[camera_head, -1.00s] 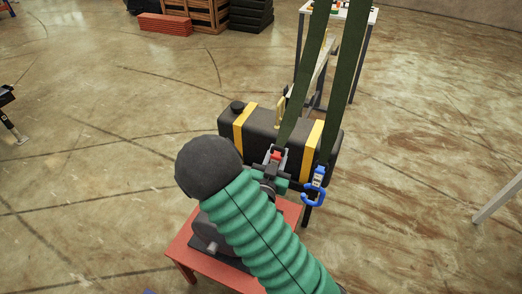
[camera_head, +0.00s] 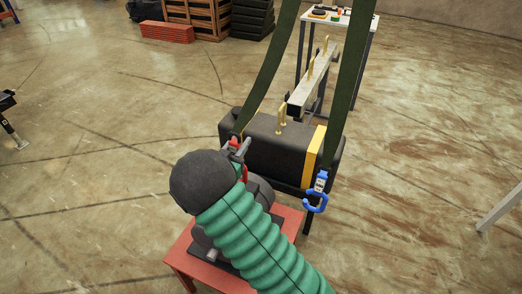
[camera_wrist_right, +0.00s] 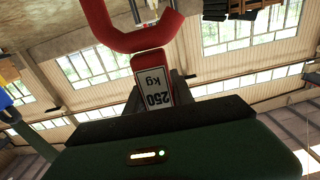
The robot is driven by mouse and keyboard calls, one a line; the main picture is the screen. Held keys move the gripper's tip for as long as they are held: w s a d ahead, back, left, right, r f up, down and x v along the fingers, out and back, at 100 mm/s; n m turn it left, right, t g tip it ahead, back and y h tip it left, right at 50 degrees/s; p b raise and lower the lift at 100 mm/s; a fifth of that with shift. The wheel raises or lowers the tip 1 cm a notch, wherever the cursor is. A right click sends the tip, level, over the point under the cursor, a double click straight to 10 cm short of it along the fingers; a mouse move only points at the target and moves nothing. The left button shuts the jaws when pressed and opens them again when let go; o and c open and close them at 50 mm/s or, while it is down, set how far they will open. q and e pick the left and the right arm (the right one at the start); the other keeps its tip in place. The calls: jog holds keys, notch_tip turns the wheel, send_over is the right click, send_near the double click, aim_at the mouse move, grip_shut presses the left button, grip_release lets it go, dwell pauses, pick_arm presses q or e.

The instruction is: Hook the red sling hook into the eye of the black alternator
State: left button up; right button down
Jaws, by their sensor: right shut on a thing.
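The red sling hook (camera_head: 234,142) is at the end of the left green strap, held in my right gripper (camera_head: 240,150). In the right wrist view the hook (camera_wrist_right: 145,35) curves open above its "250 kg" label, and my right gripper (camera_wrist_right: 155,88) is shut around the labelled shank. The black alternator (camera_head: 262,190) sits on a red table, largely hidden behind my right arm. The hook is above and to the left of its visible part, apparently apart from it. The alternator's eye cannot be made out. My left gripper is not in view.
A blue hook (camera_head: 316,200) hangs from the right green strap (camera_head: 350,90), beside the red table (camera_head: 285,222). A black tank with a yellow band (camera_head: 318,150) stands just behind. A beam with yellow hooks (camera_head: 315,85) lies beyond.

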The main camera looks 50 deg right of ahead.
jog(key=shift+w+a+r, duration=0.1)
jog(key=shift+w+a, duration=0.25)
jog(key=shift+w, duration=0.25)
jog(key=shift+w+a, duration=0.35)
jog(key=shift+w, duration=0.25)
jog(key=shift+f+b, duration=0.45)
jog(key=shift+f, duration=0.4)
